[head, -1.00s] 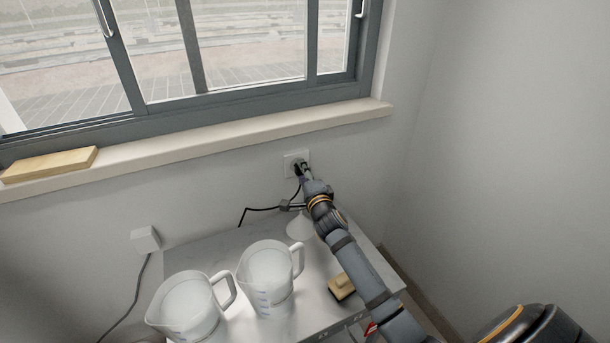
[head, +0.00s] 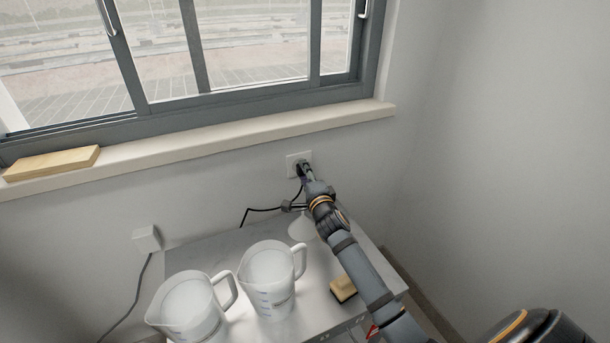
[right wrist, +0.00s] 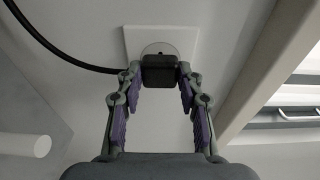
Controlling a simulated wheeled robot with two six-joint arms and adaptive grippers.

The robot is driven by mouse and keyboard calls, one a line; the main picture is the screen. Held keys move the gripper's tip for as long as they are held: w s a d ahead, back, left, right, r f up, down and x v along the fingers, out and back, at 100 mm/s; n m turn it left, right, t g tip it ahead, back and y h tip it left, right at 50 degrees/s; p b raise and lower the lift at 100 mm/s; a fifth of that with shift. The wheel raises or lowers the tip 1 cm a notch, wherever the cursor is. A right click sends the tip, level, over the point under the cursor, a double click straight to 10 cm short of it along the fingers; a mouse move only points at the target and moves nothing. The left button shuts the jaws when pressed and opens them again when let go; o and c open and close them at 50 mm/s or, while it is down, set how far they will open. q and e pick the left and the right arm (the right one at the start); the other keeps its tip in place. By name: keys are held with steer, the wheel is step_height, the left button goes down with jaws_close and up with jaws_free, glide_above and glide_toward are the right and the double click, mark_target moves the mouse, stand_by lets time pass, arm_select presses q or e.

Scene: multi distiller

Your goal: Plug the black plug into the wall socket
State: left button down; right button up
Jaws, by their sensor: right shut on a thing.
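The white wall socket (head: 292,159) is a square plate on the wall below the window sill; it also shows in the right wrist view (right wrist: 187,38). My right gripper (head: 304,171) is at the socket, with its fingertips (right wrist: 159,76) shut on the black plug (right wrist: 159,64). The plug covers the lower part of the socket's round face in the right wrist view. Its prongs are hidden, so I cannot tell how far in it sits. A black cable (right wrist: 62,55) runs from the plug to the left in that view. My left gripper is not in view.
A metal-topped table (head: 225,246) below the socket bears two white measuring jugs (head: 190,305) (head: 268,282) and a small yellow-and-black block (head: 343,289). A white box (head: 146,238) with a cable is on the wall at left. The sill (head: 240,135) juts out above.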

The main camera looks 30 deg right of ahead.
steer(key=shift+b, duration=0.55)
stand_by(1.0)
steer(key=shift+w, duration=0.5)
stand_by(0.5)
steer(key=o, duration=1.1)
steer(key=shift+o, duration=0.2)
steer(key=s+a, duration=0.1)
steer(key=s, duration=0.6)
steer(key=shift+s+a, duration=0.15)
steer(key=shift+s, duration=0.05)
